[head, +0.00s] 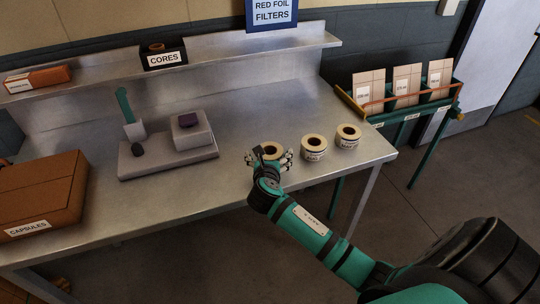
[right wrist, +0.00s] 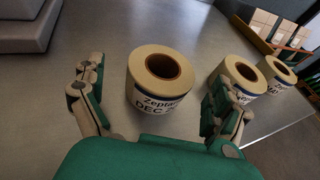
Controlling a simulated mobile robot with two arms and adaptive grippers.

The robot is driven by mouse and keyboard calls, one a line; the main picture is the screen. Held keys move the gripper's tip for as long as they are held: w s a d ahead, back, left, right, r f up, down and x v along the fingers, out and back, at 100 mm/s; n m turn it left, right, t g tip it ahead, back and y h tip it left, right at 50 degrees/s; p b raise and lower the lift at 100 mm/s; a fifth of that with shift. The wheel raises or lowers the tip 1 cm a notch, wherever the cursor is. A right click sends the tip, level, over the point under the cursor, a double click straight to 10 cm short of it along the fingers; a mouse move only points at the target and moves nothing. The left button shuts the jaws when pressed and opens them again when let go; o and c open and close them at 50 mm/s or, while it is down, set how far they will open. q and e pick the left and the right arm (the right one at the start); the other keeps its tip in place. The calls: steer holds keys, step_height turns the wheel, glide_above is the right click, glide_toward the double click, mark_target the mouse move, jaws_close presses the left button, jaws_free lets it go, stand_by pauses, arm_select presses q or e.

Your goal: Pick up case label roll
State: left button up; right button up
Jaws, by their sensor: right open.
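Three cream label rolls with brown cores stand on the steel table, in a row toward its right end. The leftmost roll (head: 270,149) is at my right gripper (head: 270,160). In the right wrist view this roll (right wrist: 160,78) stands between the open fingers of my right gripper (right wrist: 155,100), with gaps at both sides; its printed label reads in part "DEC". The middle roll (head: 314,147) and the right roll (head: 347,137) stand apart to the right; they also show in the wrist view beyond the right finger. My left gripper is not in view.
A grey capsuling machine (head: 170,155) stands on the table left of the rolls. A brown capsules box (head: 45,195) is at the far left. A shelf holds a cores box (head: 163,57). A green rack (head: 405,112) with cartons stands right of the table.

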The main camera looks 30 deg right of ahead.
mark_target(270, 149)
steer(key=x, duration=0.4)
steer(key=shift+s+d, duration=0.1)
steer(key=shift+s, duration=0.05)
steer(key=c, duration=1.3)
